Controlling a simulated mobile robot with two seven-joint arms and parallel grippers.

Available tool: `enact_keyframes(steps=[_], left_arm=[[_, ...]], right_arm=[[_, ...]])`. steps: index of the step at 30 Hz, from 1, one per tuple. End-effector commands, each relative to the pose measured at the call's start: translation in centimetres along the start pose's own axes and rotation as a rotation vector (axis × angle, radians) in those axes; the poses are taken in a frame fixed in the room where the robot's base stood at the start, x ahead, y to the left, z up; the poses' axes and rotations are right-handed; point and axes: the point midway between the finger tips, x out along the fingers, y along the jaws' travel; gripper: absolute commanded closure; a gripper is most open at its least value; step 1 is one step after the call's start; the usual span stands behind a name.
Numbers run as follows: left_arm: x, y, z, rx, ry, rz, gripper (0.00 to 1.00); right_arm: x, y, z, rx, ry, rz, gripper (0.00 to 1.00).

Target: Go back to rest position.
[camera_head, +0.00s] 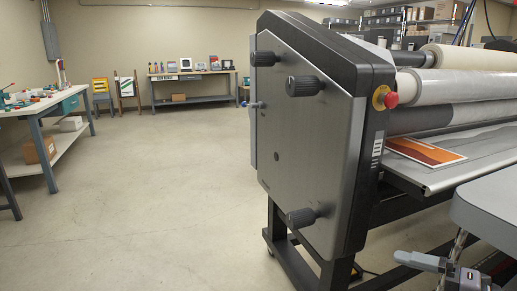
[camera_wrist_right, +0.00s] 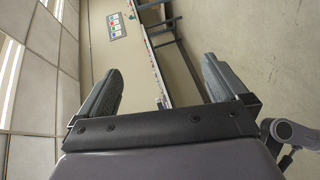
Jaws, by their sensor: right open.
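My right gripper (camera_wrist_right: 162,68) shows in the right wrist view with its two dark fingers spread wide apart. Nothing is between the fingers, and the picture there is turned on its side. My left gripper is in neither view.
A large laminator (camera_head: 315,130) with knobs, rollers and a red stop button (camera_head: 391,100) stands close by at centre right. An orange print (camera_head: 425,150) lies on its bed. Workbenches stand at the left (camera_head: 40,115) and back (camera_head: 192,76). Open concrete floor (camera_head: 150,190) lies between.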

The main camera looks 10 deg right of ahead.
Motion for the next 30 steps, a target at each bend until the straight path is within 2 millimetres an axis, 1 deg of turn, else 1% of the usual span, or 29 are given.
enact_keyframes(steps=[1, 5, 6, 11, 12, 14, 15, 17, 18, 20, 21, 24, 28, 30], left_arm=[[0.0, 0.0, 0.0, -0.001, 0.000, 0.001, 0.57], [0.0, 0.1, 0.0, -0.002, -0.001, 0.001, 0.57], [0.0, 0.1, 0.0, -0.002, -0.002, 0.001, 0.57], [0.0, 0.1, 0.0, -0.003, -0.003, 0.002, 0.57], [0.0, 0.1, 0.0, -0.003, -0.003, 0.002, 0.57], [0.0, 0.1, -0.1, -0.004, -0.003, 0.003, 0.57], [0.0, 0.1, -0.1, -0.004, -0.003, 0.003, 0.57], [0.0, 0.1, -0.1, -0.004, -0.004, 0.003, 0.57], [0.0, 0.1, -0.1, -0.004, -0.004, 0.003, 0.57], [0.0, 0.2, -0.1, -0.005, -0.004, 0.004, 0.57], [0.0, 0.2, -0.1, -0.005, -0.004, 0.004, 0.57], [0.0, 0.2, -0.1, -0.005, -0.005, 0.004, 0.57], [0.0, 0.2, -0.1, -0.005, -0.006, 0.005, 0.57], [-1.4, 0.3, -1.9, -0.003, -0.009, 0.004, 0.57]], right_arm=[[0.3, -1.4, -0.2, 0.103, -0.047, 0.043, 0.00], [0.7, -4.8, -0.5, 0.348, -0.176, 0.120, 0.00], [0.8, -6.0, -0.7, 0.426, -0.217, 0.139, 0.00], [1.2, -11.0, -2.3, 0.742, -0.373, 0.186, 0.00], [1.4, -12.3, -3.0, 0.824, -0.411, 0.191, 0.00], [1.6, -14.3, -4.1, 0.944, -0.466, 0.195, 0.00], [1.8, -15.6, -5.0, 1.026, -0.501, 0.194, 0.00], [2.1, -17.4, -6.5, 1.145, -0.550, 0.188, 0.00], [2.3, -18.5, -7.5, 1.221, -0.579, 0.182, 0.00], [2.6, -20.0, -9.1, 1.327, -0.617, 0.170, 0.00], [2.9, -20.8, -10.2, 1.394, -0.640, 0.160, 0.00], [3.6, -22.5, -13.0, 1.547, -0.686, 0.134, 0.00], [4.6, -24.1, -16.7, 1.735, -0.731, 0.091, 0.00], [4.0, -22.1, -16.6, 1.726, -0.735, 0.090, 0.00]])
